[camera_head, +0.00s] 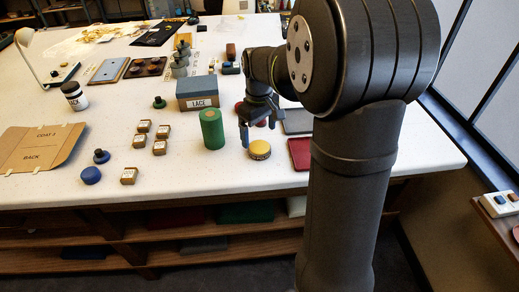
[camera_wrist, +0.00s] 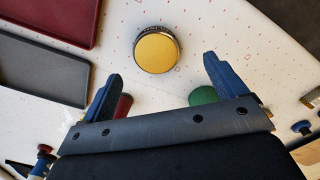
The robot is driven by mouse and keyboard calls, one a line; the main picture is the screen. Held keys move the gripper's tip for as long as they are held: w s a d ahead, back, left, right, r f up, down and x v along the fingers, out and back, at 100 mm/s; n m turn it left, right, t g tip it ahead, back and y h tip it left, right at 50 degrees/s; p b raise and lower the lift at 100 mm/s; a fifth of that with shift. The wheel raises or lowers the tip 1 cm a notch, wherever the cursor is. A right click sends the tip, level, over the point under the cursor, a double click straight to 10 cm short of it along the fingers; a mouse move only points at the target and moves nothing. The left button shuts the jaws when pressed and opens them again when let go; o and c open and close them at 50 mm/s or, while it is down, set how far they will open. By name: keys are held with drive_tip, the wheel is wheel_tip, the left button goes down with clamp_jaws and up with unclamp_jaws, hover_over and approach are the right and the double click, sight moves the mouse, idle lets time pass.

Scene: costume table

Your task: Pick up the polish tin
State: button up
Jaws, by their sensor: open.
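A round tin with a yellow lid (camera_head: 260,149), which I take to be the polish tin, lies flat near the front edge of the white table. It also shows in the wrist view, its yellow lid (camera_wrist: 157,52) ringed by a dark rim. My gripper (camera_head: 257,127) is just behind and above it in the head view. In the wrist view my gripper (camera_wrist: 163,72) is open and empty, its two blue fingers spread wide. The tin lies beyond the fingertips, roughly centred between them and apart from both.
A green cylinder (camera_head: 212,130) stands close left of the tin, before a box marked LACE (camera_head: 197,92). A red tray (camera_head: 299,153) and a grey tray (camera_head: 297,121) lie to the right. Several small labelled blocks stand farther left. The table's front edge is close by.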

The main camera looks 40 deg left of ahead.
sight(260, 146)
drive_tip(key=shift+w+a+f, duration=0.1)
drive_tip(key=shift+w+f, duration=0.1)
drive_tip(key=shift+f, duration=1.55)
drive_tip(key=shift+w+a+f, duration=0.1)
drive_tip(key=shift+w+f, duration=0.05)
drive_tip(key=shift+f, duration=1.55)
drive_tip(key=c, duration=1.2)
drive_tip(key=shift+r, duration=0.1)
